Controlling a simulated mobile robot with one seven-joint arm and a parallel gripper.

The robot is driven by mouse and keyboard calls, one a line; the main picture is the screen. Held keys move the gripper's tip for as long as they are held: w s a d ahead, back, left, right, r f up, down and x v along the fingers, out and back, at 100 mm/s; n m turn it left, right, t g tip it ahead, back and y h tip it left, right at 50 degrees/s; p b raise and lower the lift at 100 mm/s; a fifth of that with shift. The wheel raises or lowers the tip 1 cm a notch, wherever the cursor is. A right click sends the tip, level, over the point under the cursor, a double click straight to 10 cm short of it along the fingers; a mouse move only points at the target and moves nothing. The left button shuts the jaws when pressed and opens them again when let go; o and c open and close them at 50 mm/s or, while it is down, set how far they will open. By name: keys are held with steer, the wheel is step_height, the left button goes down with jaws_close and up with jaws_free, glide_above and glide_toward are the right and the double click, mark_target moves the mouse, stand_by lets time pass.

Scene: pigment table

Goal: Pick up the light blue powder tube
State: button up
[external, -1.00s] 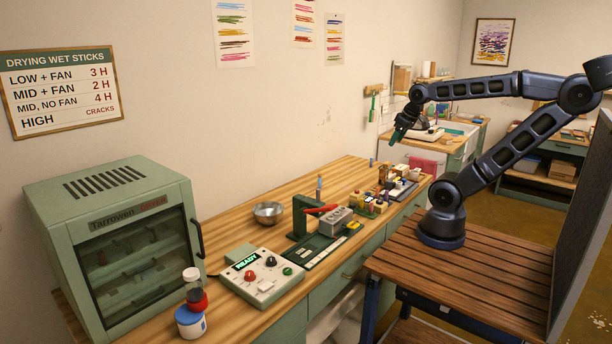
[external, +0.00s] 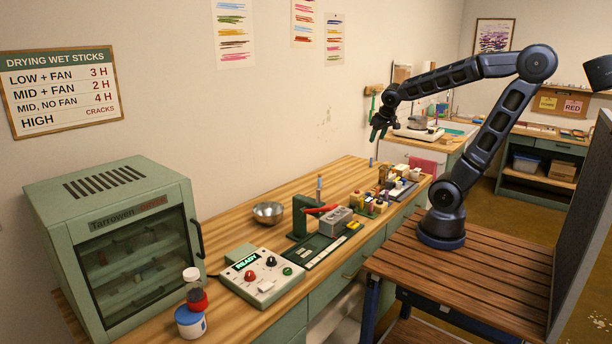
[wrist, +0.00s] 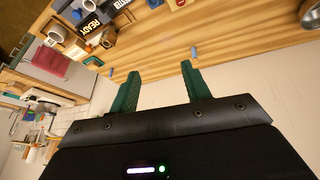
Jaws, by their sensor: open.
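A small blue upright tube (external: 371,161) stands near the far end of the wooden bench in the external view. It looks like the light blue powder tube, though its contents are too small to make out. In the wrist view a small light blue piece (wrist: 194,53) shows just beyond the right fingertip. My gripper (external: 378,137) has dark green fingers and hangs above the bench's far end, over and slightly right of the tube, apart from it. In the wrist view my gripper (wrist: 158,70) is open, with nothing between its fingers.
Several small jars and blocks (external: 383,190) crowd the bench's right side. A green press with a red handle (external: 303,215), a metal bowl (external: 268,212) and a control box (external: 262,277) stand nearer. The wall runs close behind the bench (external: 235,242).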

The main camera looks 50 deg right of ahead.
steer(key=w+d+f+m+h, duration=0.1)
steer(key=w+f, duration=0.2)
steer(key=w, duration=0.5)
steer(key=w+f+m+h, duration=0.1)
steer(key=w+f, duration=0.3)
steer(key=w, duration=0.3)
steer(key=m+t, duration=0.1)
steer(key=m, duration=0.1)
glide_toward(320, 174)
steer(key=d+f, duration=0.1)
steer(key=f, duration=0.1)
steer(key=shift+y, duration=0.4)
steer(key=x, duration=0.5)
steer(key=shift+w+d, duration=0.1)
steer(key=shift+w, duration=0.15)
steer(key=shift+w+x, duration=0.2)
steer(key=shift+x, duration=2.7)
steer(key=shift+d+r, duration=0.15)
steer(key=shift+c, duration=0.2)
jaws_close()
